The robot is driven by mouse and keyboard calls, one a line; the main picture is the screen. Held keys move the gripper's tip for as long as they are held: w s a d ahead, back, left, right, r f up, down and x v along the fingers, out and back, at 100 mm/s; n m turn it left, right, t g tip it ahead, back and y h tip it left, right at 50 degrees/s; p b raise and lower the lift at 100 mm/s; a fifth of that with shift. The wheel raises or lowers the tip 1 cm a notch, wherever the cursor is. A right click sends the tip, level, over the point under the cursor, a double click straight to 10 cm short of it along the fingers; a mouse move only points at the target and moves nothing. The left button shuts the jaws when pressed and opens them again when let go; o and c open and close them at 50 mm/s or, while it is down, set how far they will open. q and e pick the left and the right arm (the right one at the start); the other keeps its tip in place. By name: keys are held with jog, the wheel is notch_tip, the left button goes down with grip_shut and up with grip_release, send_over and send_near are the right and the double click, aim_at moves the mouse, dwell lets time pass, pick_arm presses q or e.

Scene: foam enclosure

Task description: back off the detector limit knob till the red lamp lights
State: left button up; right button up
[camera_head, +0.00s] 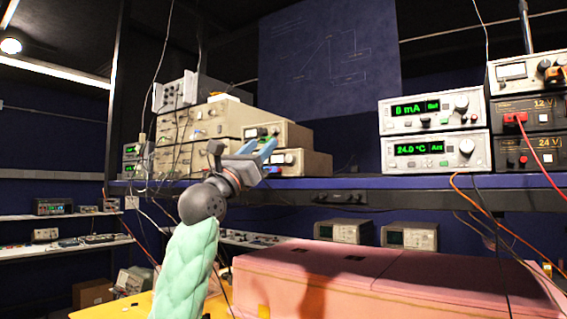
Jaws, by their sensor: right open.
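My right gripper (258,148) is raised in front of the beige instruments on the shelf, at the end of my arm in its pale green sleeve. Its fingers stand apart and hold nothing that I can see. It overlaps the front of the beige instruments (290,134) behind it; I cannot tell whether it touches them. No label naming the detector limit knob can be read. Two units at the right have green displays and round knobs: the upper unit (433,111) reads mA, the lower unit (433,149) 24.0 °C. I cannot make out a lit red lamp. My left gripper is out of view.
A dark shelf (420,182) carries the instruments. Below it are a pink foam block (400,280) and two small grey instruments (408,236). Orange, red and black cables hang at the right, thin wires at the left. Dark power units (532,155) stand at the right end.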

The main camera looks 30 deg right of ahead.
aim_at(288, 159)
notch_tip(288, 159, down, 5)
jog(key=w+d+y, duration=0.2)
jog(key=d+y, duration=0.1)
jog(key=y, duration=0.1)
jog(key=shift+m, duration=0.3)
jog(key=p+x, duration=0.3)
jog(key=x, duration=0.3)
jog(key=shift+d+r, duration=0.25)
jog(key=shift+d, duration=0.1)
jog(key=shift+w+d, duration=0.15)
jog(key=shift+d, duration=0.1)
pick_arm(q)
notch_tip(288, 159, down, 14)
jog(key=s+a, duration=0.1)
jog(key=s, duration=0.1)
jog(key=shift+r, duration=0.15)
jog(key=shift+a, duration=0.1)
pick_arm(e)
jog(key=shift+c, duration=0.2)
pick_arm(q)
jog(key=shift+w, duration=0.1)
pick_arm(e)
grip_shut()
